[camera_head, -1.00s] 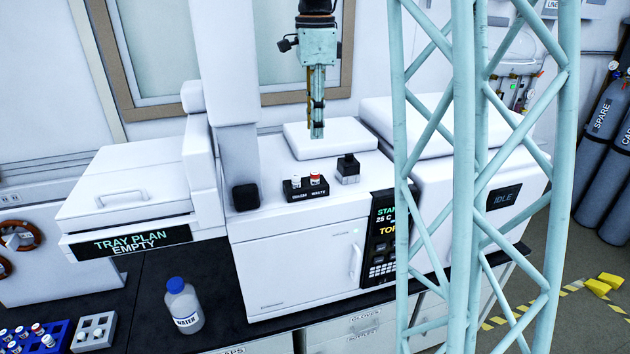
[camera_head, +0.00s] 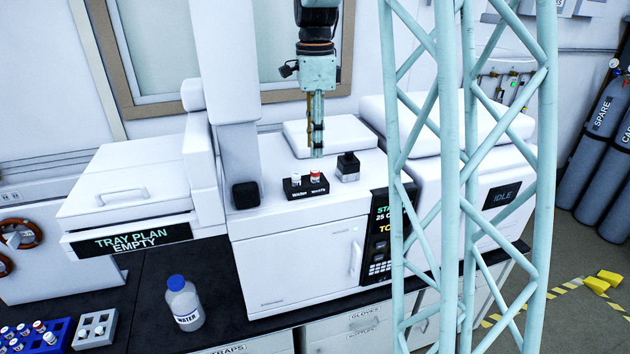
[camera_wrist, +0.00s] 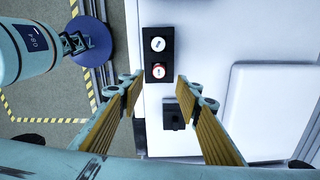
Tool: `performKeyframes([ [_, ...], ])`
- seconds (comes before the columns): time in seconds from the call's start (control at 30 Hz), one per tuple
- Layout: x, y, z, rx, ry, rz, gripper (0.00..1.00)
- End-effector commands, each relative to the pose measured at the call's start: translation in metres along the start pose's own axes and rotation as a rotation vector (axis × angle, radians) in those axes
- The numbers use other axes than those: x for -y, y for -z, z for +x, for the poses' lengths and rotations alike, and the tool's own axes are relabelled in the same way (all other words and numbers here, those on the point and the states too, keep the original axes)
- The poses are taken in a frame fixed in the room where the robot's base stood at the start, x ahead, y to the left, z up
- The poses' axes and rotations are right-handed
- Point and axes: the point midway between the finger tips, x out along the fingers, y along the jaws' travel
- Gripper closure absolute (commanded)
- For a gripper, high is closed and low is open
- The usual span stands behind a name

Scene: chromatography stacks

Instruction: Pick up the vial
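A small black holder (camera_head: 305,190) marked WASH and WASTE sits on top of the white instrument. It holds a white-capped vial (camera_head: 296,178) and a red-capped vial (camera_head: 315,175), upright side by side. Both caps show in the wrist view, the white one (camera_wrist: 157,44) farther from my fingers than the red one (camera_wrist: 158,71). My gripper (camera_head: 316,153) points down above the holder. In the wrist view my gripper (camera_wrist: 160,90) is open and empty, its yellow-padded fingers apart. More capped vials stand in a blue rack (camera_head: 62,331) at lower left. Which vial is meant is unclear.
A small black-and-grey block (camera_head: 348,168) stands right of the holder. A white column (camera_head: 238,150) rises to its left, and a raised white lid (camera_head: 330,133) lies behind. A water bottle (camera_head: 184,305) and grey rack (camera_head: 95,328) stand on the dark bench.

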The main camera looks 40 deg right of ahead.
Motion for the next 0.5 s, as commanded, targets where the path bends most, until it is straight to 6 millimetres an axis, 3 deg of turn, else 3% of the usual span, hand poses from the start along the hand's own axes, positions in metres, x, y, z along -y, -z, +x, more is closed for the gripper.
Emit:
performKeyframes([
  [0.2,0.0,0.0,0.02,0.0,-0.001,0.0,0.69],
  [0.5,0.0,0.0,0.024,0.0,0.0,0.0,0.69],
])
